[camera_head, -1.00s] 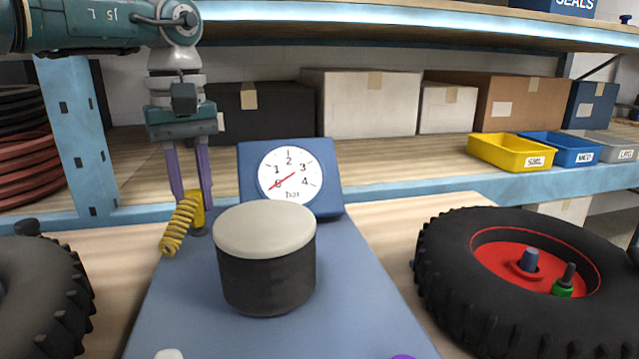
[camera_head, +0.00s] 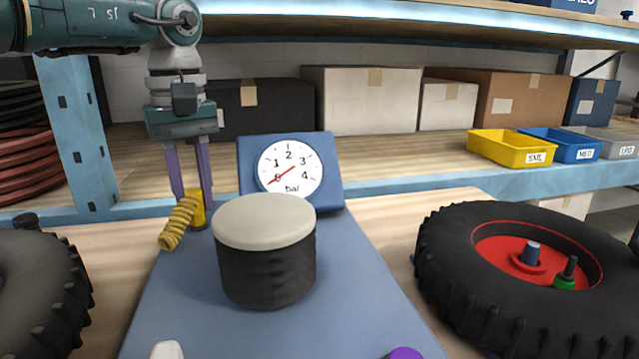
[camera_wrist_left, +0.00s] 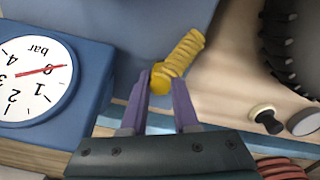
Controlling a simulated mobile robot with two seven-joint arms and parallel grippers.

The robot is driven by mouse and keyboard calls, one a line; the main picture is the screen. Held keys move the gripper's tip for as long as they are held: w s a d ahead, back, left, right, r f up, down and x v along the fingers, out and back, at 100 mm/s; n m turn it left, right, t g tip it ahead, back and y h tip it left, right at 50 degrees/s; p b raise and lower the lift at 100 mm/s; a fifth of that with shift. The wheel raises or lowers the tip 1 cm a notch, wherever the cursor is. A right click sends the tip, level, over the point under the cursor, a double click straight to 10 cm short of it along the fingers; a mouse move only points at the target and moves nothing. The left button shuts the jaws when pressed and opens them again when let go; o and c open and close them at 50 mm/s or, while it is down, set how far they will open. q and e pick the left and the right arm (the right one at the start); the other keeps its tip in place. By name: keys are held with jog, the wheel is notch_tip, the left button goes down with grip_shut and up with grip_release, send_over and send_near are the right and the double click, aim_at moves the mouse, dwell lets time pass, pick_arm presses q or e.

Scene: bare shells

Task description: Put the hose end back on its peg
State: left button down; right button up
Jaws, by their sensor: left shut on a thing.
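The hose end (camera_head: 197,214) is yellow, with a coiled yellow hose (camera_head: 178,226) hanging from it to the lower left. My left gripper (camera_head: 196,203) points down with its purple fingers shut on the hose end, at the far left edge of the blue board, left of the gauge (camera_head: 290,168). In the left wrist view the hose end (camera_wrist_left: 160,82) sits between the fingertips (camera_wrist_left: 163,88) and the coil (camera_wrist_left: 184,53) runs up and right. I cannot make out the peg clearly; whether the hose end is seated on it I cannot tell. My right gripper is not in view.
A dark drum with a pale lid (camera_head: 264,250) stands on the blue board (camera_head: 345,300) in front of the gauge. Tyres lie at left (camera_head: 40,290) and right (camera_head: 440,265). A shelf behind holds boxes and a yellow bin (camera_head: 510,148).

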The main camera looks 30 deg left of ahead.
pick_arm(q)
grip_release()
dwell(0.6)
jog(key=shift+r, duration=0.2)
dwell(0.4)
jog(key=shift+r+p, duration=1.25)
jog(key=shift+r, duration=0.05)
notch_tip(320, 180, up, 7)
jog(key=p, duration=0.6)
